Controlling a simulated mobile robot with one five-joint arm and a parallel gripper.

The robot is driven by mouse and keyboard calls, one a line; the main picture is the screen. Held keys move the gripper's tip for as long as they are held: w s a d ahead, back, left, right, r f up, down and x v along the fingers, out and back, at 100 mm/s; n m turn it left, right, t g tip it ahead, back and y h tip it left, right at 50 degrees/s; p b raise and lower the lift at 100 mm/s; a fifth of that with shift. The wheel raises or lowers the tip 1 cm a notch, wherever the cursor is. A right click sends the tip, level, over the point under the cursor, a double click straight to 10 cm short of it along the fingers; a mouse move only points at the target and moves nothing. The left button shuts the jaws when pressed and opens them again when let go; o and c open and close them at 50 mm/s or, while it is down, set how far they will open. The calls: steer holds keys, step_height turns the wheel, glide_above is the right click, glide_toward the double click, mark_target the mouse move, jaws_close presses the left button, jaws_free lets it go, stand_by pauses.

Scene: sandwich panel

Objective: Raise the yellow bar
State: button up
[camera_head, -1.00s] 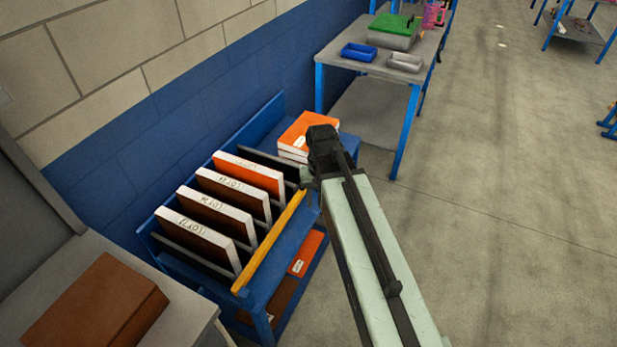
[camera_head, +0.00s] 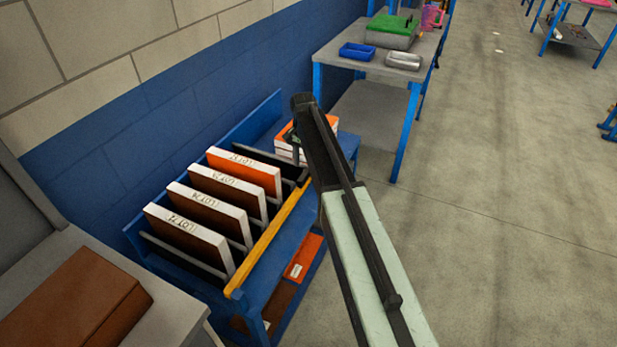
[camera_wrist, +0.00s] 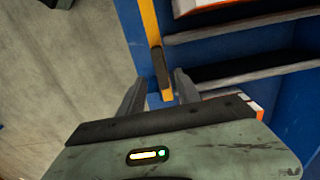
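The yellow bar (camera_head: 270,240) runs along the front of the blue rack (camera_head: 262,288), in front of the upright boards. Its far end is hidden behind my arm in the head view. In the wrist view the yellow bar (camera_wrist: 149,22) comes down from the top, with a dark grip-like piece (camera_wrist: 160,66) on it. My gripper (camera_wrist: 158,92) is open, with one grey finger on each side of the bar near that piece. I cannot tell whether the fingers touch it. In the head view the fingers are mostly hidden by my arm.
Several white-edged boards (camera_head: 205,210) stand in the rack's slots, with stacked orange and white boxes (camera_head: 285,145) behind. A table with a brown box (camera_head: 75,305) is at lower left. A grey table (camera_head: 370,110) stands beyond.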

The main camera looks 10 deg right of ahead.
mark_target(304, 175)
step_height(304, 175, down, 6)
steer(key=b, duration=0.4)
steer(key=shift+r, duration=0.4)
steer(key=shift+c, duration=0.3)
jaws_close()
stand_by(0.4)
